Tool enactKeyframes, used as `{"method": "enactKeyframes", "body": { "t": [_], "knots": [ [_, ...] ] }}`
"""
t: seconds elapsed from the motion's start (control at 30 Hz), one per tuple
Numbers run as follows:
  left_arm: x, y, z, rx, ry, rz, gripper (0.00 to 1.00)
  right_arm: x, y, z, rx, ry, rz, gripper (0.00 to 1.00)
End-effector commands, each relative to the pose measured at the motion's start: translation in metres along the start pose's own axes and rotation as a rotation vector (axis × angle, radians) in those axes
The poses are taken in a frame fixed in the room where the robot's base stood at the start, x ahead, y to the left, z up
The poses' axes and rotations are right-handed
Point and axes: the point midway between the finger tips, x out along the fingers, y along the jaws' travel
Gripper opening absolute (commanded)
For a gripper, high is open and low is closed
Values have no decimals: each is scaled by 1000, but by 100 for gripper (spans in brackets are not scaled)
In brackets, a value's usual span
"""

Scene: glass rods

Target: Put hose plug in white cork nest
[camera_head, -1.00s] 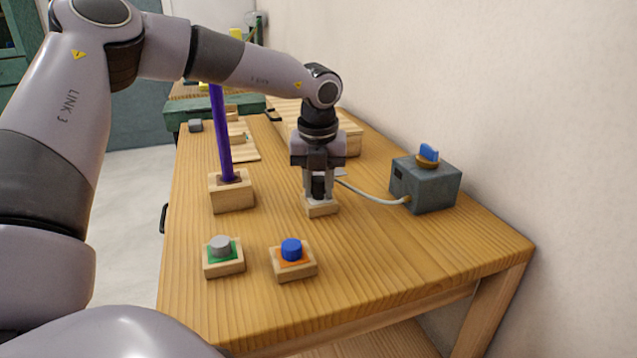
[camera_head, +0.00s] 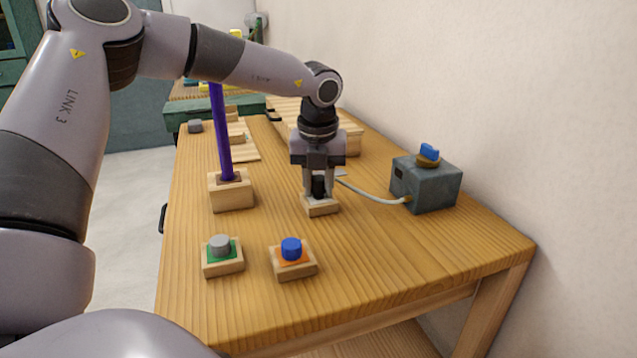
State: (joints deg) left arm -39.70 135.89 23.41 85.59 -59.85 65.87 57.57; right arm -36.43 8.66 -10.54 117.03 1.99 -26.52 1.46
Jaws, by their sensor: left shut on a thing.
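The black hose plug (camera_head: 319,187) is between the fingers of my left gripper (camera_head: 319,193), which is shut on it. A pale hose (camera_head: 375,195) runs from it to the grey box (camera_head: 428,188) on the right. The gripper points straight down over a small wooden nest block (camera_head: 322,209). The plug's lower end is at the block's top; I cannot tell how deep it sits. The fingers hide most of the block's top, though a little white shows there. My right gripper is not in view.
A purple rod (camera_head: 221,135) stands in a wooden block (camera_head: 232,197) left of the gripper. In front are a block with a grey knob (camera_head: 220,245) and one with a blue knob (camera_head: 291,250). The grey box has a blue knob on top. The front right of the table (camera_head: 400,260) is clear.

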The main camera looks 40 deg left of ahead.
Motion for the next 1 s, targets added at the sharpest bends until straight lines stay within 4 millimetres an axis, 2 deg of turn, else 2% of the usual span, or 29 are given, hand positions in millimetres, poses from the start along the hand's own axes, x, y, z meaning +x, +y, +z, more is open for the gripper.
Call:
{"method": "enactKeyframes", "body": {
  "t": [0.7,1.0],
  "knots": [
    [1,-1,-1,0,3,-1,0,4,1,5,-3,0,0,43],
    [-7,-1,1,0,1,0,0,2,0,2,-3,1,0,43]
  ]
}}
